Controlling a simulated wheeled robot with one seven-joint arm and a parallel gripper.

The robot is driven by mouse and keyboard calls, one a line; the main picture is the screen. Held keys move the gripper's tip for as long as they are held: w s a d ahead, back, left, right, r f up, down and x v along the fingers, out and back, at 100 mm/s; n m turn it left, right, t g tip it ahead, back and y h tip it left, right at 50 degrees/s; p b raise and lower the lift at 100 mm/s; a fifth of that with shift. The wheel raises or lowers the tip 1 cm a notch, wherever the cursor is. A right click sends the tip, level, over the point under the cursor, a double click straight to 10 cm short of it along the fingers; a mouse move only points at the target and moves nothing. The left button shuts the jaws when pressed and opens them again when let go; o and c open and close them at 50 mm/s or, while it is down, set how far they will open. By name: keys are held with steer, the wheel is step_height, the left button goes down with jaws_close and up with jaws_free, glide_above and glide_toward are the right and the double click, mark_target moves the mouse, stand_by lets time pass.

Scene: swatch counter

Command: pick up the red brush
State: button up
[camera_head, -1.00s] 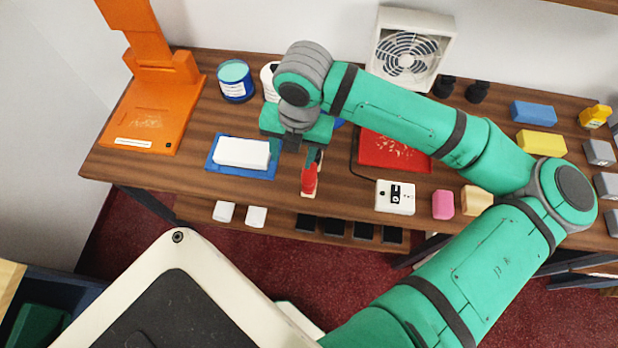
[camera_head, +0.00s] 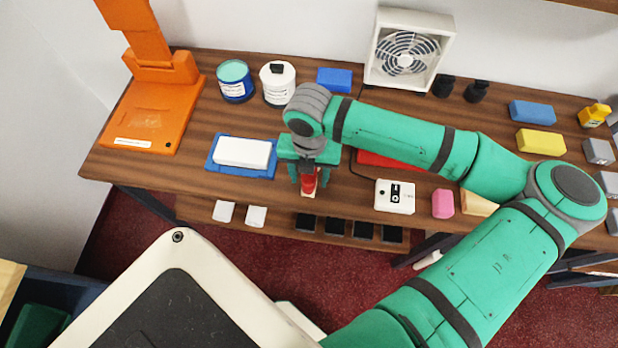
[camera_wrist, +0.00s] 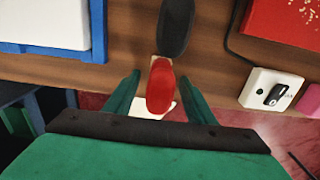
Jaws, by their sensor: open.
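The red brush (camera_head: 309,181) lies near the front edge of the counter, partly hidden under my gripper in the head view. In the wrist view the red part of the brush (camera_wrist: 160,86) shows between my fingers, with a dark grey part beyond it and a pale piece under it. My gripper (camera_head: 308,183) is open above the brush, one finger on each side. In the wrist view my gripper (camera_wrist: 160,92) shows gaps between both fingers and the red part.
A white block on a blue tray (camera_head: 214,166) lies left of my gripper. A white switch box (camera_head: 395,197) and a red tray (camera_head: 380,160) lie to the right. White and blue tins (camera_head: 277,85) stand behind. An orange stand (camera_head: 150,115) fills the left end.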

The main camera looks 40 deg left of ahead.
steer(key=shift+f, duration=1.05)
steer(key=c, duration=1.1)
steer(key=shift+r, duration=0.15)
